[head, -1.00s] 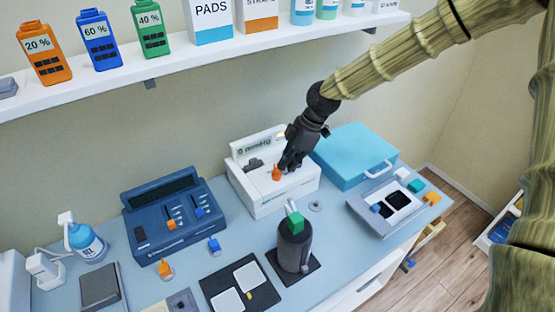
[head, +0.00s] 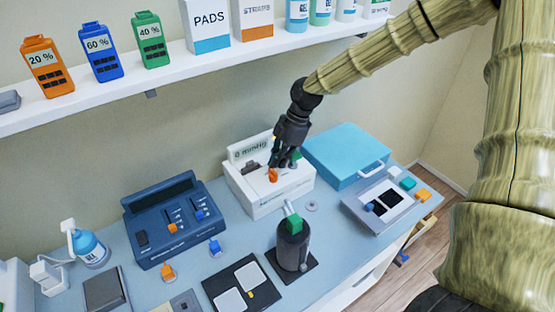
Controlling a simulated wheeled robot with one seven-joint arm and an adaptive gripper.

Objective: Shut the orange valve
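The orange valve (head: 273,175) is a small orange knob on the top of the white box unit (head: 266,203), whose raised panel (head: 250,149) reads "0 mmHg". My gripper (head: 283,163) points down over the white unit, just behind and to the right of the orange valve. Its dark fingers are close to the valve; whether they touch it I cannot tell. Whether the fingers are open or shut is too small to tell. A green part (head: 295,155) shows beside the gripper on the unit, partly hidden by it.
A blue console (head: 180,243) with orange and blue sliders stands to the left. A dark cylinder (head: 293,247) with a green top stands in front, and a light blue case (head: 345,150) is at right. The shelf (head: 200,74) with bottles and boxes runs above.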

